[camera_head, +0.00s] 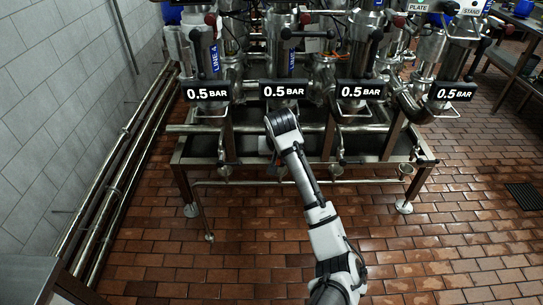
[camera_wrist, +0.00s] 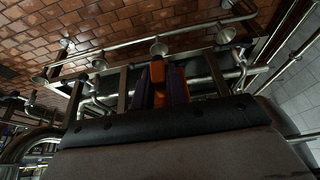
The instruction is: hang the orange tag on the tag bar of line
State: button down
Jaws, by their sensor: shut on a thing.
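My gripper (camera_wrist: 160,82) shows in the wrist view as dark purplish fingers beyond a broad black and grey wrist edge. It is shut on the orange tag (camera_wrist: 157,72), of which only narrow orange parts show. In the head view my arm reaches up to the middle of the valve rack (camera_head: 283,122); the fingers and tag are hidden there. A blue line label (camera_head: 214,59) on the left valve seems to read LINE 4. Another blue label (camera_head: 291,61) stands on the valve to its right, too small to read. I cannot single out a tag bar.
Black 0.5 BAR displays (camera_head: 283,91) hang in a row across the rack. Steel pipes and legs (camera_head: 185,187) stand below. Wall pipes (camera_head: 115,185) run along the left tiled wall. The brick floor (camera_head: 455,225) is clear at front right. A table (camera_head: 518,65) stands at far right.

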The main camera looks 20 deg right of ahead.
jog(key=w+d+f+b, duration=0.1)
jog(key=w+d+b, duration=0.1)
jog(key=w, duration=0.6)
jog(key=shift+b, duration=0.3)
dwell(0.3)
jog(key=shift+d+f, duration=0.1)
jog(key=c, duration=1.3)
grip_release()
jog(key=shift+s, duration=0.1)
jog(key=shift+c, duration=0.2)
